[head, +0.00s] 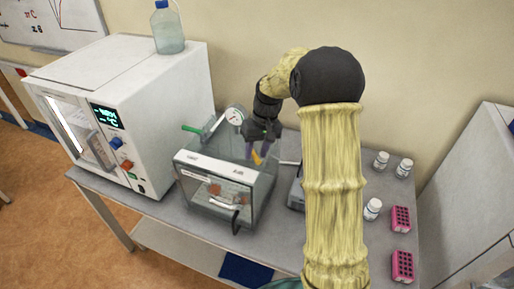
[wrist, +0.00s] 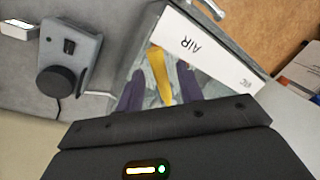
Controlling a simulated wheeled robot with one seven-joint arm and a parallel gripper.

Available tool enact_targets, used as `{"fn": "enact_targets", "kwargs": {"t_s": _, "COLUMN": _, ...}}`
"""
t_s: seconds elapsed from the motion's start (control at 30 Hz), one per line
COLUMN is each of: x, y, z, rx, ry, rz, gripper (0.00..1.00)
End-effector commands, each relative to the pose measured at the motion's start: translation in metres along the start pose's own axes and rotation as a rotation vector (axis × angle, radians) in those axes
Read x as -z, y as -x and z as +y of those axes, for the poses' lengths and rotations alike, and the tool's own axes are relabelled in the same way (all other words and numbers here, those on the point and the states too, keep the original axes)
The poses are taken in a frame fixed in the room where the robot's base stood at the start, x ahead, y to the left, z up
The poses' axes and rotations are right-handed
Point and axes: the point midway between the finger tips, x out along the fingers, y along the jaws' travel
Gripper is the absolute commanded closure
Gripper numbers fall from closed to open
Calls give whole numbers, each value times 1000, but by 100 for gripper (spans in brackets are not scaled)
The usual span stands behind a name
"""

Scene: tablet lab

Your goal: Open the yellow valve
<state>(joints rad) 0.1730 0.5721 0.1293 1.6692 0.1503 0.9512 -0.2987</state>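The yellow valve handle (head: 257,158) shows at the right side of the clear-walled chamber (head: 215,187), below my gripper. In the wrist view the yellow handle (wrist: 160,74) stands between the two purple fingers of my gripper (wrist: 159,82). A narrow gap shows on each side of the handle, so the fingers look open around it and not clamped on it. In the head view my gripper (head: 257,149) points down over the chamber's back right. The valve's body and the handle's base are hidden by the fingers and the gripper body.
A green handle (head: 192,129) and a round gauge (head: 235,116) are at the chamber's back left. A white oven (head: 125,110) with a bottle (head: 167,30) on top stands left. White jars (head: 372,209) and pink racks (head: 402,266) are at the right of the table.

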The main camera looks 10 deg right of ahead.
Motion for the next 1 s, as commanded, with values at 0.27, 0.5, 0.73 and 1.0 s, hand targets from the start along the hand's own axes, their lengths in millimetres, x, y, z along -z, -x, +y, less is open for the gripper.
{"fn": "enact_targets", "kwargs": {"t_s": 0.27, "x": 0, "y": -3, "z": 0, "rx": 0, "ry": 0, "rz": 1, "gripper": 63}}
{"fn": "enact_targets", "kwargs": {"t_s": 0.5, "x": 0, "y": -3, "z": 0, "rx": 0, "ry": 0, "rz": 1, "gripper": 100}}
{"fn": "enact_targets", "kwargs": {"t_s": 0.73, "x": 0, "y": -2, "z": 0, "rx": 0, "ry": -2, "rz": 2, "gripper": 100}}
{"fn": "enact_targets", "kwargs": {"t_s": 1.0, "x": -1, "y": -1, "z": 8, "rx": 0, "ry": -45, "rz": 11, "gripper": 100}}
